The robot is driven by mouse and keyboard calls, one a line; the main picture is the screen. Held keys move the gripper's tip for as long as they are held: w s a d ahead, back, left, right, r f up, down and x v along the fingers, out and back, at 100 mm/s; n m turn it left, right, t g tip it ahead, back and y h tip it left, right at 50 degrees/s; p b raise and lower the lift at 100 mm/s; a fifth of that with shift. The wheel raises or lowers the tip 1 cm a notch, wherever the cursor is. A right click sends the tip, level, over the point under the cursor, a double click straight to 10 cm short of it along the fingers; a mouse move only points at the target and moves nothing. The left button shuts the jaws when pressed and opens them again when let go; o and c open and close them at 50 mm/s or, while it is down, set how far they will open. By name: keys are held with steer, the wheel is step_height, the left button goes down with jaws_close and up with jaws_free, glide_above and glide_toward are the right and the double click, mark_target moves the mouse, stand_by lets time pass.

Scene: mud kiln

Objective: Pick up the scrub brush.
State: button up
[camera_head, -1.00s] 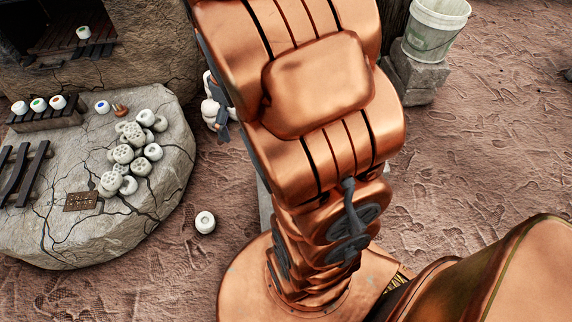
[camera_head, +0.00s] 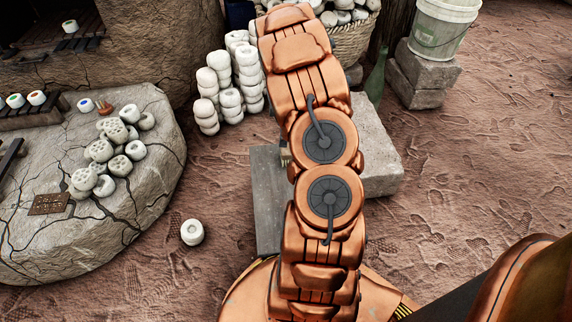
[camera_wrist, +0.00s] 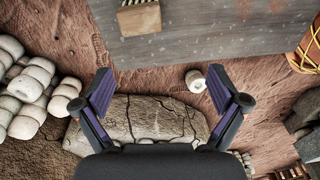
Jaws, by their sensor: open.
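The scrub brush (camera_wrist: 138,20) shows at the top of the wrist view, a small wooden block with pale bristles on a grey stone slab (camera_wrist: 220,38). In the head view, a small pale-brown bit of what looks like the brush (camera_head: 285,155) shows at the left edge of my arm, above the slab (camera_head: 268,205); the rest is hidden by the arm. My gripper (camera_wrist: 160,88) is open and empty in the wrist view, its two dark fingers spread wide. The brush lies beyond the fingertips, apart from them. The gripper is hidden in the head view.
A cracked round stone table (camera_head: 130,215) with several white pieces stands at left. A lone white piece (camera_head: 192,232) lies on the ground. Stacked white pieces (camera_head: 208,100), a basket (camera_head: 350,40), a green bottle (camera_head: 376,78) and a bucket (camera_head: 443,28) stand behind. Ground at right is clear.

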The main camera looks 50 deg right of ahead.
steer(key=shift+n+t, duration=0.3)
steer(key=shift+n, duration=0.2)
steer(key=d+f, duration=0.1)
steer(key=f, duration=0.1)
steer(key=d+f+b, duration=0.1)
steer(key=f, duration=0.1)
steer(key=d+f+b, duration=0.1)
steer(key=f, duration=0.1)
steer(key=shift+f, duration=0.4)
steer(key=shift+w+a+f+b, duration=0.15)
steer(key=shift+f+b, duration=0.4)
steer(key=shift+f, duration=0.7)
steer(key=shift+w+f+b, duration=0.2)
steer(key=shift+f+b, duration=0.3)
steer(key=shift+f, duration=0.75)
steer(key=shift+w+a+f+b, duration=0.15)
steer(key=shift+f+b, duration=0.4)
steer(key=shift+f, duration=0.7)
